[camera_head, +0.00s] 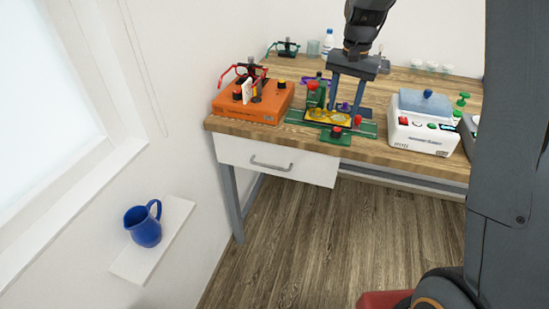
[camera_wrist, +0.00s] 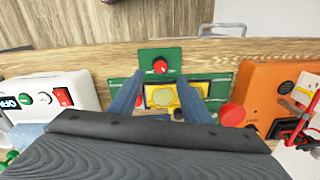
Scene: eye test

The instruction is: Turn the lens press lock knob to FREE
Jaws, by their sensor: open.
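The lens press (camera_head: 361,129) is a green device on the workbench with a yellow plate (camera_head: 328,115) in its middle. A red knob (camera_head: 336,131) sits on its green front tab, and this knob also shows in the wrist view (camera_wrist: 160,66) with a small pale mark. No FREE lettering can be read, so I cannot tell the knob's setting. Another, larger red knob (camera_wrist: 232,115) is at the press's side. My gripper (camera_head: 342,110) is open, its two fingers pointing down over the press. In the wrist view the fingers (camera_wrist: 160,82) are apart, with the yellow plate between them.
An orange box (camera_head: 253,104) with red-framed glasses stands left of the press. A white device (camera_head: 422,134) with coloured buttons stands to the right. A glass and bottle (camera_head: 328,42) are at the back. A blue jug (camera_head: 145,225) is on a wall shelf.

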